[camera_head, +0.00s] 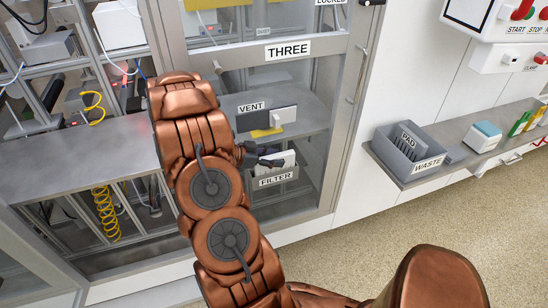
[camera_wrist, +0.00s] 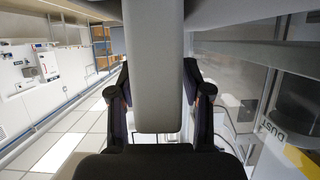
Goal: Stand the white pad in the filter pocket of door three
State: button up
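Door three carries a THREE label (camera_head: 288,50) in the head view. Its filter pocket (camera_head: 277,181), a small grey open-topped holder marked FILTER, is low behind the door frame. My gripper (camera_head: 268,160) is beside the pocket's top, its dark fingers pointing right. White upright material (camera_head: 287,160) shows at the pocket's mouth; I cannot tell how far inside it is. In the wrist view my gripper (camera_wrist: 158,100) has a finger on each side of a pale slab, the white pad (camera_wrist: 156,65), which extends past the fingertips.
A vent panel (camera_head: 283,117) with a yellow strip sits above the pocket. At right, a grey bin (camera_head: 402,160) marked PAD and WASTE stands on a shelf (camera_head: 461,161). A metal shelf (camera_head: 75,155) lies left of my arm. The floor (camera_head: 350,255) is clear.

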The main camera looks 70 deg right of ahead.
jog(key=shift+r, duration=0.2)
jog(key=b+v, duration=0.1)
jog(key=v, duration=1.1)
jog(key=shift+b, duration=0.3)
jog(key=shift+s, duration=0.15)
dwell(0.4)
